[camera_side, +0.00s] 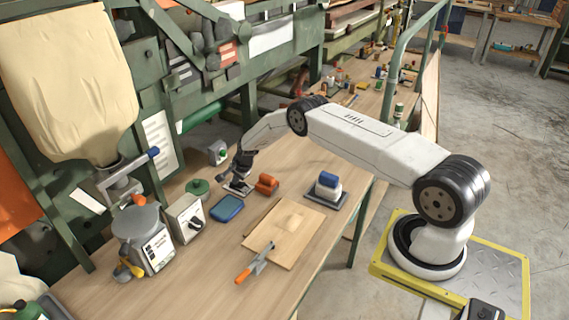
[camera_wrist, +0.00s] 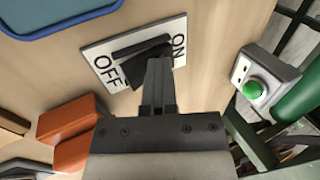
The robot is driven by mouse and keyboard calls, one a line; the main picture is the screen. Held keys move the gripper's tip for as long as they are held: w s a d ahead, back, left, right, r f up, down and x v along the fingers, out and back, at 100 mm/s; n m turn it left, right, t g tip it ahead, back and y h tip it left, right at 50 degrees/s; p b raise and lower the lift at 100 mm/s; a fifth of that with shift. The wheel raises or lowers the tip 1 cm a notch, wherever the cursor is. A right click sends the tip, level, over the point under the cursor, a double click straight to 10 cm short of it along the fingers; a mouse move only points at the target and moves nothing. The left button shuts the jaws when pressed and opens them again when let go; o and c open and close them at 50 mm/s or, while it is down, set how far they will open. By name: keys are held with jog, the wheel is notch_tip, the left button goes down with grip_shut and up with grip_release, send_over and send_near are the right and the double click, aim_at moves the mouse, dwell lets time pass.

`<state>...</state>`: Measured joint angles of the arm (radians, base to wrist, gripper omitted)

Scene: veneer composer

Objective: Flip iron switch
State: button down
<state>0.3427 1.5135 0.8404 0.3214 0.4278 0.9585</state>
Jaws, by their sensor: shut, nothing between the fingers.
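The switch is a white plate (camera_wrist: 98,62) marked OFF and ON with a black lever (camera_wrist: 128,50) across its middle; it lies on the wooden bench. In the side view the plate (camera_side: 238,188) shows small beneath my gripper (camera_side: 243,168). In the wrist view my gripper (camera_wrist: 158,70) is shut and empty, its fingertips over the plate beside the lever, nearer the ON end. I cannot tell whether they touch the lever. The fingers hide part of it, and which way it is set is unclear. An iron with a blue top (camera_side: 328,183) stands on a dark pad.
An orange block (camera_side: 266,184) and a blue tray (camera_side: 228,208) lie close to the switch. A box with a green button (camera_wrist: 254,89) stands near it. A wooden board (camera_side: 286,230), an orange-handled tool (camera_side: 250,270) and a dial box (camera_side: 187,217) are further along the bench.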

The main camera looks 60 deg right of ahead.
jog(key=shift+s, duration=0.7)
jog(key=shift+r, duration=0.1)
jog(key=v, duration=1.3)
jog(key=shift+s+r, duration=0.15)
jog(key=shift+r, duration=0.2)
dwell(0.5)
jog(key=shift+w+r, duration=0.15)
jog(key=shift+w, duration=0.5)
jog(key=shift+x, duration=6.95)
